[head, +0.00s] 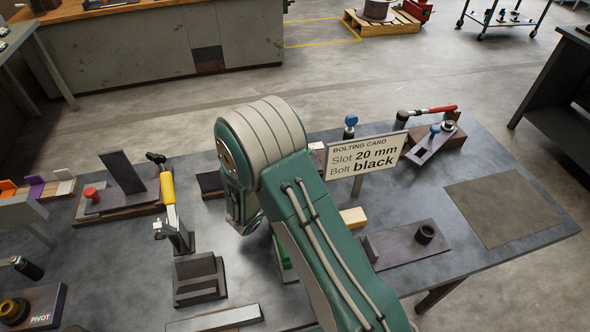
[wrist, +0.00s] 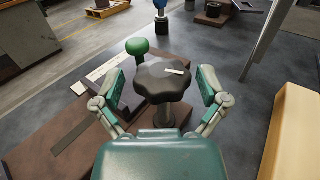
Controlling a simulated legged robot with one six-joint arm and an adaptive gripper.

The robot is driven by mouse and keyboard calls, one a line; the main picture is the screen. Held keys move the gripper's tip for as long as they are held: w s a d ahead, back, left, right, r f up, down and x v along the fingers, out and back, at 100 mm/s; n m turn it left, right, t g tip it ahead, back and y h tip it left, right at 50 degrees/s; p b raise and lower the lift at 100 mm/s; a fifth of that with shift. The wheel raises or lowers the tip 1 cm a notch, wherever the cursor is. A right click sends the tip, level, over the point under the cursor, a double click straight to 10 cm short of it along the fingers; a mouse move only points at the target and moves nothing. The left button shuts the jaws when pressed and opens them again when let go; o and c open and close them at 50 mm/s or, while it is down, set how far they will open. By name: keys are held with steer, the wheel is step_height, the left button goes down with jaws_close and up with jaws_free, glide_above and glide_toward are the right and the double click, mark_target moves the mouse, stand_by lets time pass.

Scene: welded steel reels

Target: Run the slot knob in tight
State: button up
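A black lobed knob (wrist: 163,80) with a white mark on top stands on a short post in the middle of the wrist view. My gripper (wrist: 160,86) is open, with one finger on each side of the knob and a visible gap to each. A green round knob (wrist: 137,47) stands just behind it, beside a pale steel strip (wrist: 112,68) on a brown base plate (wrist: 62,128). A card (head: 365,155) there reads "Slot 20 mm, Bolt black".
A tan block (wrist: 293,135) and a grey upright (wrist: 265,38) stand to the right in the wrist view. On the bench are a yellow-handled clamp (head: 168,190), a plate with a black ring (head: 405,245) and a red-handled tool (head: 432,110). A flat dark mat (head: 503,208) lies clear at right.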

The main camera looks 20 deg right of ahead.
steer(key=c, duration=0.6)
steer(key=shift+w+m+g+h, duration=0.1)
steer(key=shift+m+g+h, duration=0.2)
steer(key=shift+m+g, duration=0.25)
steer(key=m+g+h, duration=0.1)
steer(key=m+g, duration=0.1)
steer(key=shift+g, duration=0.35)
steer(key=shift+m+g+h, duration=0.9)
steer(key=shift+m+g, duration=0.65)
steer(key=shift+g, duration=0.95)
